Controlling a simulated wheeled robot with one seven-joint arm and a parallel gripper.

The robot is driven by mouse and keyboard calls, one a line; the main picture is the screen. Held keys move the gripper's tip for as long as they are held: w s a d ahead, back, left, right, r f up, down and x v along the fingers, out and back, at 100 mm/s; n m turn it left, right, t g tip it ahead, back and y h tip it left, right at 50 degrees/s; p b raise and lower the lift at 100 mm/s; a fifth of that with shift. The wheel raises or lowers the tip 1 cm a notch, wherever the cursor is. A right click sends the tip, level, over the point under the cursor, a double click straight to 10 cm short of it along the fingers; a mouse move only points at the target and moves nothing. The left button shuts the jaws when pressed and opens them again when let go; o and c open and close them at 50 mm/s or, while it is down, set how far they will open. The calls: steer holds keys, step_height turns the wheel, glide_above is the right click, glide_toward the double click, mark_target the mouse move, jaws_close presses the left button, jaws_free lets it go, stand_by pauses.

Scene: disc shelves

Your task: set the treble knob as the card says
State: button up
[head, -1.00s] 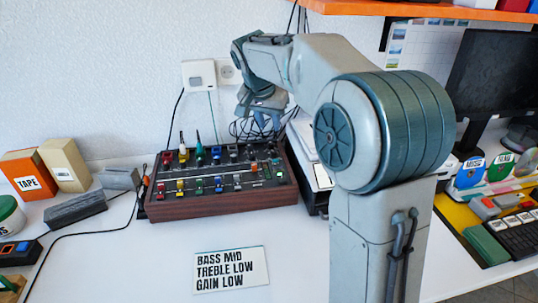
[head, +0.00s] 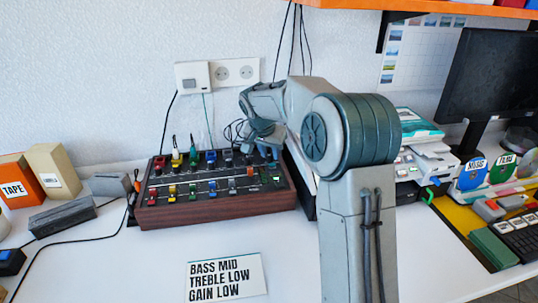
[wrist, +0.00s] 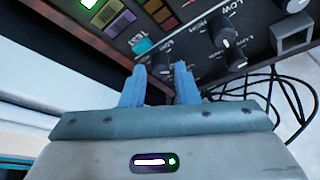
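The mixer (head: 215,202), a dark panel in a wooden case, stands on the table with rows of coloured controls. My gripper (head: 268,150) is low over its back right corner. In the wrist view my gripper (wrist: 158,76) has its two blue fingers apart, with a gap between them. A dark knob (wrist: 160,66) sits just beyond the fingertips, near a "LOW" mark; I cannot tell whether they touch it. Another black knob (wrist: 222,32) with a white mark is to the right. No treble label is readable. The white card (head: 226,278) reads BASS MID, TREBLE LOW, GAIN LOW.
A teal button (wrist: 141,46) marked TEST is close to my left finger. Black cables (wrist: 285,100) lie beside the mixer. A TAPE box (head: 18,182) and grey blocks (head: 62,218) stand to the left. The table around the card is clear.

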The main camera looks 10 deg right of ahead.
steer(key=shift+w+f, duration=0.15)
steer(key=shift+f, duration=0.15)
jaws_close()
steer(key=shift+r+n, duration=0.1)
steer(key=shift+n, duration=0.3)
steer(key=n+y+p, duration=0.1)
steer(key=n, duration=0.1)
steer(key=n+p, duration=0.2)
steer(key=shift+d+r+t+y, duration=0.1)
steer(key=shift+d+t+y, duration=0.1)
steer(key=shift+t+y, duration=0.2)
steer(key=shift+n+y+p, duration=0.7)
steer(key=shift+n+p, duration=0.7)
steer(key=shift+n, duration=0.5)
